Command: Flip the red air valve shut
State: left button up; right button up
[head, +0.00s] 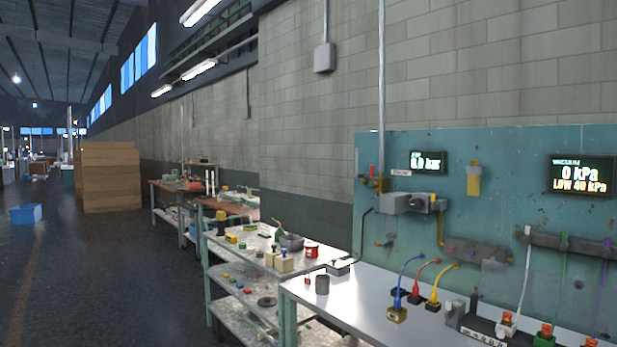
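A small red handle (372,170) stands upright on a brass-coloured fitting (376,186) at the left edge of the teal panel (460,145). It looks like the red air valve, but it is too small to read clearly. A grey block unit (408,203) is mounted just right of it. A second small red part (379,244) sits lower on the panel. A lit display (428,162) above shows a bar reading that looks like 0.0. Neither of my grippers is in view.
A white-topped bench (370,301) runs below the panel, holding a grey cup (322,284) and coloured cables. A vacuum display (582,175) reads 0 kPa. A cluttered shelf cart (245,262) stands to the left. The floor (120,270) further left is mostly open.

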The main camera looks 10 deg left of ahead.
aim_at(371, 171)
jog(key=i+j+z, duration=0.1)
jog(key=i+j, duration=0.25)
jog(key=i+j+z, duration=0.1)
jog(key=i+j, duration=0.55)
jog(key=j, duration=0.15)
jog(key=i+j+z, duration=0.15)
jog(key=i+j, duration=0.15)
jog(key=i+j+z, duration=0.1)
jog(key=i+j, duration=0.2)
jog(key=j, duration=0.2)
jog(key=i+j+z, duration=0.1)
jog(key=i+j, duration=0.2)
jog(key=j, duration=0.2)
jog(key=i+j, duration=0.25)
jog(key=j, duration=0.2)
jog(key=i+j+z, duration=0.15)
jog(key=j, duration=0.35)
jog(key=i, duration=0.1)
